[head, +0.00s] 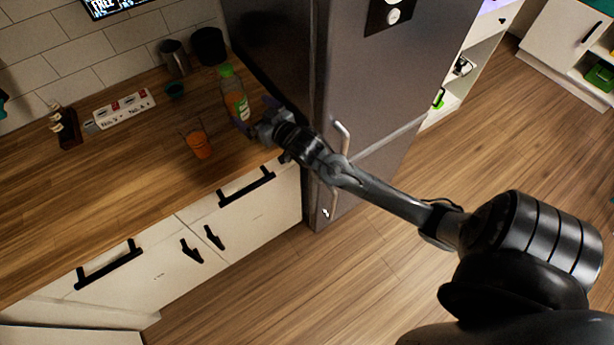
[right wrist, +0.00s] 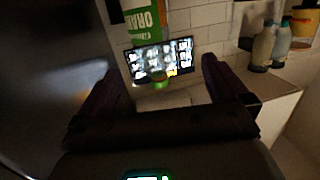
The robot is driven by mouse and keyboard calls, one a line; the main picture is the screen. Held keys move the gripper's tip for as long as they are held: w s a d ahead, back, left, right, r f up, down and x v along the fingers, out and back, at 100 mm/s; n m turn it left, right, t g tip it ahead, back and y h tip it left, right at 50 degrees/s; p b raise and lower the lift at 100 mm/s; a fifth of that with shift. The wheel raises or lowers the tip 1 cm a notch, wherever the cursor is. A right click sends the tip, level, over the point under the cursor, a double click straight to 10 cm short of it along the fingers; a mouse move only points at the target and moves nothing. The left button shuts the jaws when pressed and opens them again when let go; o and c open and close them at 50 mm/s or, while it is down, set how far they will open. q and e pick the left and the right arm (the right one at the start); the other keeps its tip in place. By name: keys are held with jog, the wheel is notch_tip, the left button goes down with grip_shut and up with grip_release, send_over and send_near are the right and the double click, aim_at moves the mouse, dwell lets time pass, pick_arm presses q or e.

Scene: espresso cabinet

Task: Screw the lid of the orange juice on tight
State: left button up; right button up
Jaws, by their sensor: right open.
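The orange juice bottle (head: 236,98) stands upright on the wooden counter beside the fridge, clear with a green label. A green lid (head: 226,71) shows at its top; I cannot tell how tight it sits. My right gripper (head: 262,120) is just right of the bottle's lower part, close to it in the picture; contact is unclear. In the right wrist view its two fingers (right wrist: 158,88) are wide apart with nothing clearly gripped. My left gripper is not in view.
A glass with orange liquid (head: 199,146) stands left of the bottle, near the counter's front. The fridge (head: 285,60) closes off the right side.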

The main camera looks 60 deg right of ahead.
jog(key=s+a+f+n+g+y, duration=0.2)
jog(key=s+a+f+g, duration=0.4)
jog(key=s+a+f, duration=0.55)
jog(key=s+a+f+n+g, duration=0.1)
jog(key=s+a+g, duration=0.2)
jog(key=s, duration=0.6)
jog(key=s+a+f+n+g+y, duration=0.1)
jog(key=s+a+f+g, duration=0.1)
jog(key=s, duration=0.7)
jog(key=shift+s+a+f+g, duration=0.35)
jog(key=shift+a+g, duration=0.25)
jog(key=shift+g, duration=0.4)
notch_tip(320, 180, up, 30)
jog(key=p, duration=3)
jog(key=shift+r, duration=0.2)
